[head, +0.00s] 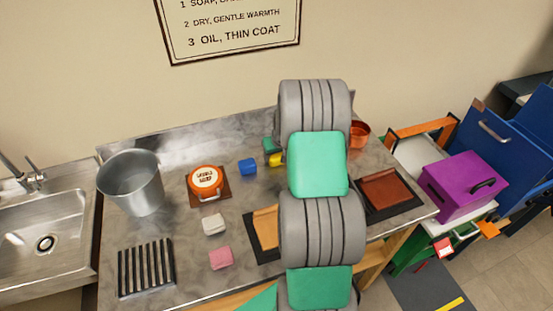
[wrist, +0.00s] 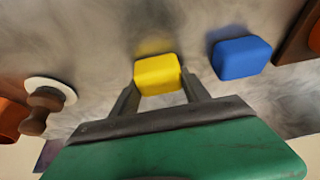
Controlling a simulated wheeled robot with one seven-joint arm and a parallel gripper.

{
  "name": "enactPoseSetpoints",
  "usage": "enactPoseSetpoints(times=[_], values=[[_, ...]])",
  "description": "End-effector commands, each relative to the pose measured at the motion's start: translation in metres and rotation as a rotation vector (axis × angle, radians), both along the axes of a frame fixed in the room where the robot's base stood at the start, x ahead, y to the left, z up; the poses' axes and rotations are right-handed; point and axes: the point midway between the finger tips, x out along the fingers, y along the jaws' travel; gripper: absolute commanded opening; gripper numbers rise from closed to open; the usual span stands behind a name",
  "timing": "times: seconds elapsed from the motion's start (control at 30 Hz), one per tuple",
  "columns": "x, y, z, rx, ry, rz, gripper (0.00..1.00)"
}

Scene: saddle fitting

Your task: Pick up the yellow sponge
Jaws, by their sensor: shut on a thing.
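The yellow sponge (wrist: 158,75) is a small rounded block between the two fingers of my gripper (wrist: 160,92) in the wrist view. The fingers are shut on its sides. A shadow shows on the grey counter beside it; I cannot tell whether it touches the counter. In the head view only a small part of the yellow sponge (head: 276,160) shows, left of my arm. My arm hides the rest of it and most of my gripper (head: 271,147) there.
A blue sponge (head: 247,167) lies close by on the counter (head: 180,240), also in the wrist view (wrist: 241,57). White (head: 214,224) and pink (head: 220,257) blocks lie nearer. A metal bucket (head: 131,181), an orange-lidded tin (head: 205,180) and a copper cup (head: 359,134) stand around.

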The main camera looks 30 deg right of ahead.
Motion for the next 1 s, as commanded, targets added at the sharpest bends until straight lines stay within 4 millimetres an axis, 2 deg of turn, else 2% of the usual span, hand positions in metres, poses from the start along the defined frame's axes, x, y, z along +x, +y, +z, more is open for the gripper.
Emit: enactPoseSetpoints(times=[0.27,0.37,0.47,0.7,0.8,1.0], values=[[0.0,0.0,0.003,0.0,-0.001,0.0,0.15],[0.001,-0.001,0.012,-0.003,-0.005,0.001,0.15],[0.002,0.0,0.031,-0.005,-0.008,0.001,0.15],[-0.009,0.061,0.093,-0.003,-0.005,0.007,0.15],[-0.014,0.092,0.106,-0.001,-0.004,0.006,0.15],[-0.021,0.13,0.125,-0.001,-0.002,0.003,0.15]])
